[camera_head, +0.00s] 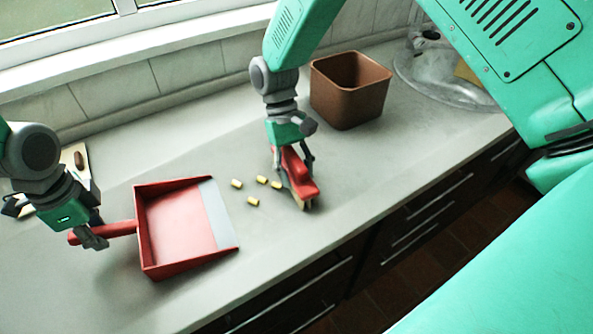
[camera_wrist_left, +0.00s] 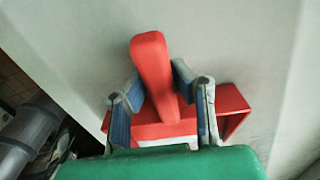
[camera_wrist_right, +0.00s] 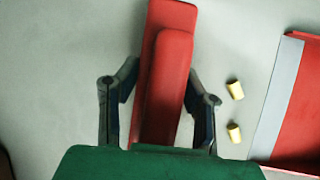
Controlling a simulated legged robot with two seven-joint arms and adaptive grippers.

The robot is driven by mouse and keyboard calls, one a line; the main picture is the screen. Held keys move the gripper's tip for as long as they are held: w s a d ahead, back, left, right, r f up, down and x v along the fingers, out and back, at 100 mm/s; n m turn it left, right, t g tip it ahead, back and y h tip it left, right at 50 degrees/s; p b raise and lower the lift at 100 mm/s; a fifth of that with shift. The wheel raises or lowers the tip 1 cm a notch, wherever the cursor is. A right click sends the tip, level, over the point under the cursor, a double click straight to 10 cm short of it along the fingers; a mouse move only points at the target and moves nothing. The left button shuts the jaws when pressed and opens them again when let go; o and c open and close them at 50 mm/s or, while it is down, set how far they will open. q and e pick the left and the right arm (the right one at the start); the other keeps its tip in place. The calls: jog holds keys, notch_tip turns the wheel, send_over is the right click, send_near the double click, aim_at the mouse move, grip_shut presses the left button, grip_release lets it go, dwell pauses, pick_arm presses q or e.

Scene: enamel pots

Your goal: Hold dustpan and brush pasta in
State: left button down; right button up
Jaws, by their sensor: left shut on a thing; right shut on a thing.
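The red dustpan (camera_head: 180,228) lies on the counter with its grey lip facing right, toward the pasta. My left gripper (camera_head: 98,236) is shut on the dustpan's handle (camera_head: 118,230); the handle shows between the fingers in the left wrist view (camera_wrist_left: 153,75). Several short yellow pasta pieces (camera_head: 262,180) lie on the counter between the dustpan's lip and the brush. The red brush (camera_head: 299,178) has its tan bristles down at or near the counter, right of the pasta. My right gripper (camera_head: 291,160) is shut on the brush, which also shows in the right wrist view (camera_wrist_right: 168,80). The pan looks empty.
A brown square bin (camera_head: 350,92) stands behind and right of the brush. A sink (camera_head: 440,75) is at the far right back. A pale board (camera_head: 74,160) with a brown item lies at the left back. The counter's front edge drops to dark drawers (camera_head: 420,215).

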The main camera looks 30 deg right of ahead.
aim_at(206, 231)
jog(key=shift+a, duration=0.1)
jog(key=shift+w+a, duration=0.15)
jog(key=shift+a, duration=1.9)
jog(key=shift+w+a, duration=0.15)
jog(key=shift+a, duration=1.85)
jog(key=shift+w+a, duration=0.15)
jog(key=shift+a, duration=2.25)
jog(key=shift+a, duration=0.1)
jog(key=shift+w+a+r, duration=0.1)
jog(key=shift+w+a, duration=0.05)
jog(key=shift+a, duration=1.7)
jog(key=shift+a, duration=0.15)
jog(key=shift+w+a+r, duration=0.1)
jog(key=shift+w+a, duration=0.05)
jog(key=shift+a, duration=0.8)
jog(key=shift+w+a+r, duration=0.1)
jog(key=shift+a, duration=0.8)
